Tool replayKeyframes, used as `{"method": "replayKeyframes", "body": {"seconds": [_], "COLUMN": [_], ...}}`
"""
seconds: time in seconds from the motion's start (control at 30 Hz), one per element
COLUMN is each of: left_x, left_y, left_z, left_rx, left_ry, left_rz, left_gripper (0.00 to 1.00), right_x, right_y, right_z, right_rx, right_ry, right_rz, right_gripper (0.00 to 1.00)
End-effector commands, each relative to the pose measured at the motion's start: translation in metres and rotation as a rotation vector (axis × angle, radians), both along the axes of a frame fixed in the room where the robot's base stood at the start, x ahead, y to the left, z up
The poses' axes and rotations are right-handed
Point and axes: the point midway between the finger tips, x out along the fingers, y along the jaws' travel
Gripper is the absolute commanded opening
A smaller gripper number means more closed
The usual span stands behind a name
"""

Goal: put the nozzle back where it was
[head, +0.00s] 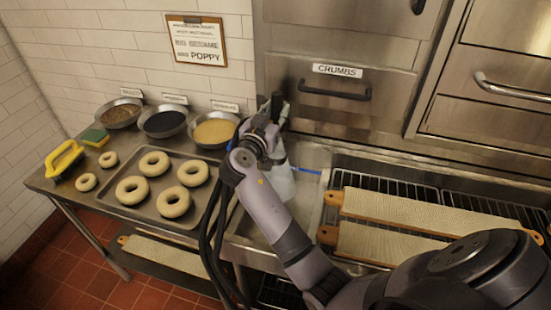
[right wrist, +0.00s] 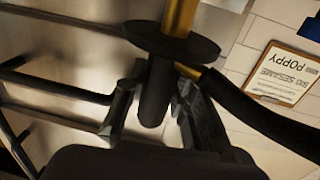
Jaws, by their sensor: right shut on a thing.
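The nozzle (right wrist: 172,40) shows in the right wrist view as a dark handle with a round black flange and a brass tube above it. My right gripper (right wrist: 154,98) is shut on the dark handle, with one finger on each side. In the head view my right gripper (head: 268,122) is over the sink area, in front of the steel wall, and largely hides the nozzle. The nozzle's former place cannot be made out. My left gripper is not in view.
A pale bottle-like object (head: 281,182) stands just below my right gripper. A bagel tray (head: 206,206) and topping bowls (head: 165,122) are to the left. Cloth-covered boards (head: 420,207) lie on racks to the right. A black hose (right wrist: 255,112) runs beside the nozzle.

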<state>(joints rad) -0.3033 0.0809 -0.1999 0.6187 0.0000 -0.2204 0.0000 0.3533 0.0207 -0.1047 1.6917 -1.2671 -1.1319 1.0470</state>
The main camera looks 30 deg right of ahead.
Motion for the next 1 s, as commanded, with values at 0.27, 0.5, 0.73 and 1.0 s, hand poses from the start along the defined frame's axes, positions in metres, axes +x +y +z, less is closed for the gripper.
{"method": "replayKeyframes", "body": {"seconds": [0.27,0.5,0.73,1.0], "left_x": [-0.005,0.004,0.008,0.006], "left_y": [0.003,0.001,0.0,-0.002], "left_z": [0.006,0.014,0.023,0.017], "left_rx": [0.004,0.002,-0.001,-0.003], "left_ry": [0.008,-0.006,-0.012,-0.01], "left_rz": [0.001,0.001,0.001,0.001], "left_gripper": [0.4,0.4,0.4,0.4], "right_x": [0.0,0.0,0.0,0.0], "right_y": [0.0,0.0,0.0,0.001], "right_z": [-0.015,-0.048,-0.08,-0.096], "right_rx": [-0.005,-0.004,-0.004,-0.002], "right_ry": [0.006,0.002,0.004,-0.003], "right_rz": [0.002,0.003,0.003,0.004], "right_gripper": [0.0,0.0,0.0,0.0]}}
